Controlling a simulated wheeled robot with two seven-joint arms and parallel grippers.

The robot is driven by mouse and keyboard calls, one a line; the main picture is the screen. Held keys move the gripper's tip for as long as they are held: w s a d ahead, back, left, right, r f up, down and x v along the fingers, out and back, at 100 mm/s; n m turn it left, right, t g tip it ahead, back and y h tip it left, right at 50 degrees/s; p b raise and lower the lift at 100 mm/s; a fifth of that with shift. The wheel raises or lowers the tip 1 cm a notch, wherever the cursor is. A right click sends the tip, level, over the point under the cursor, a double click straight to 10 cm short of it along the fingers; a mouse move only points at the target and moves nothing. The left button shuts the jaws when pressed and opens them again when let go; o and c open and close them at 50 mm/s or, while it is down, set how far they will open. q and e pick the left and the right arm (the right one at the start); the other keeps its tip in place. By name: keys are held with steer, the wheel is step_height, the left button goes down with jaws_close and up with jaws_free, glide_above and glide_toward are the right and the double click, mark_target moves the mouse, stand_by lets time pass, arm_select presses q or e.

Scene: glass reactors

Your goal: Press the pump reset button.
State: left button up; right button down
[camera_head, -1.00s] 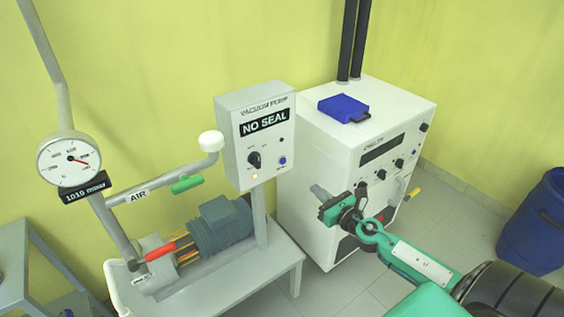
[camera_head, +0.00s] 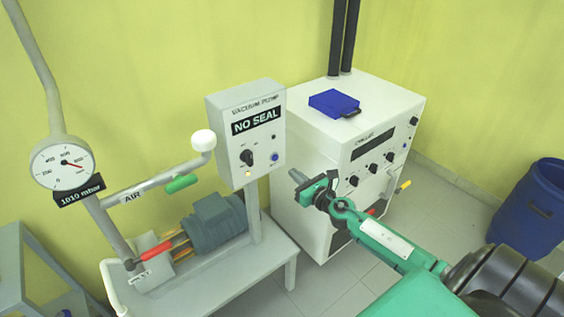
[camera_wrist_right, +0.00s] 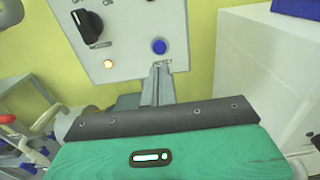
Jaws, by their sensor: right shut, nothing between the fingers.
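The grey vacuum pump control box (camera_head: 243,108) shows a black "NO SEAL" display, a dark knob (camera_head: 247,158), a lit amber lamp (camera_head: 248,172) and a blue button (camera_head: 275,157). In the right wrist view the blue button (camera_wrist_right: 159,46) sits on the panel just above my fingertips in the picture. My right gripper (camera_head: 295,175) is shut and empty, its tips pointing at the box and a little to the right of and below the button. The tips (camera_wrist_right: 158,76) look apart from the button. My left gripper is not in view.
The white chiller cabinet (camera_head: 300,215) stands close behind and right of my right gripper, with a blue case (camera_head: 334,103) on top. The pump motor (camera_head: 215,222) and a red-handled valve (camera_head: 157,251) are below the box. A blue barrel (camera_head: 532,205) stands far right.

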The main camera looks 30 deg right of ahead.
mark_target(276, 159)
steer(key=w, duration=0.7)
steer(key=shift+w+a+p, duration=0.15)
steer(key=shift+a+p, duration=0.15)
steer(key=shift+p, duration=0.1)
steer(key=shift+w, duration=0.1)
